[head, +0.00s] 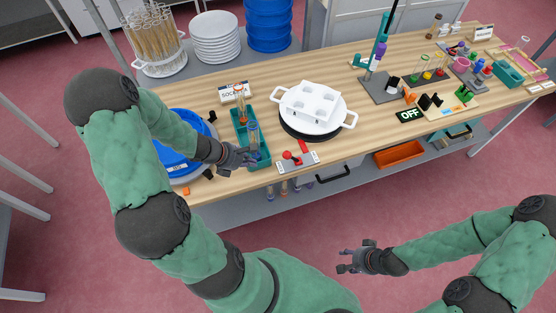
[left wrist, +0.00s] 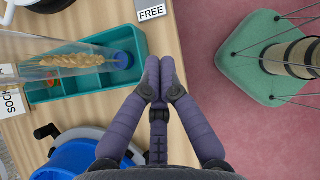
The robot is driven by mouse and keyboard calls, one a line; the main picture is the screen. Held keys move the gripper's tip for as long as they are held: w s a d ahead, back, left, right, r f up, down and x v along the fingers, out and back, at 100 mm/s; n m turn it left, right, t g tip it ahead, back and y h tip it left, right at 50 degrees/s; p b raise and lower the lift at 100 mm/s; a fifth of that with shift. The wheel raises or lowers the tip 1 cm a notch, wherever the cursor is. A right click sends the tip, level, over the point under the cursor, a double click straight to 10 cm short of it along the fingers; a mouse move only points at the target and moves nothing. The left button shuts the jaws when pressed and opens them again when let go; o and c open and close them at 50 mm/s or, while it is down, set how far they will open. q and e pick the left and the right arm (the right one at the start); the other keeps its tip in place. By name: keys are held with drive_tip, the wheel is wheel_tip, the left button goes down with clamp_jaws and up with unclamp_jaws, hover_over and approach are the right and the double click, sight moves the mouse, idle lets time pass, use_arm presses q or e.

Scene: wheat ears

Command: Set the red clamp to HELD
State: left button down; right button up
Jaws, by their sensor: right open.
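The red clamp (head: 288,155) sits on a small grey plate (head: 311,162) at the table's front edge, with a red block beside it. In the left wrist view a corner of a grey plate (left wrist: 158,38) shows with a label reading FREE (left wrist: 151,13); the red part is outside that view. My left gripper (head: 250,160) is at the front end of the teal tray, left of the clamp and apart from it. In the left wrist view its fingertips (left wrist: 160,76) are together with nothing visible between them. My right gripper (head: 343,260) is open and empty, in front of the table.
The teal tray (head: 262,163) holds clear tubes; one with a wheat ear (left wrist: 75,61) shows close in the left wrist view. A blue round container (head: 178,146) stands left of it. A white pot (head: 299,127) with a holed block stands behind the clamp. An OFF sign (head: 410,115) is further right.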

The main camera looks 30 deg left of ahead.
sight(291, 158)
use_arm(q)
drive_tip(key=b+x, duration=0.4)
drive_tip(key=x, duration=0.6)
drive_tip(key=shift+s, duration=0.15)
drive_tip(key=w, duration=0.1)
drive_tip(key=w+d+r, duration=0.1)
drive_tip(key=shift+w+d, duration=0.15)
drive_tip(key=shift+w, duration=0.2)
drive_tip(key=shift+w+d+r, duration=0.2)
drive_tip(key=shift+w+r, duration=0.05)
drive_tip(key=shift+w, duration=0.15)
drive_tip(key=shift+r+p, duration=0.1)
drive_tip(key=shift+p, duration=0.25)
drive_tip(key=shift+w+d+r+g+p, duration=0.2)
drive_tip(key=shift+r+g+p, duration=0.1)
drive_tip(key=shift+p, duration=0.15)
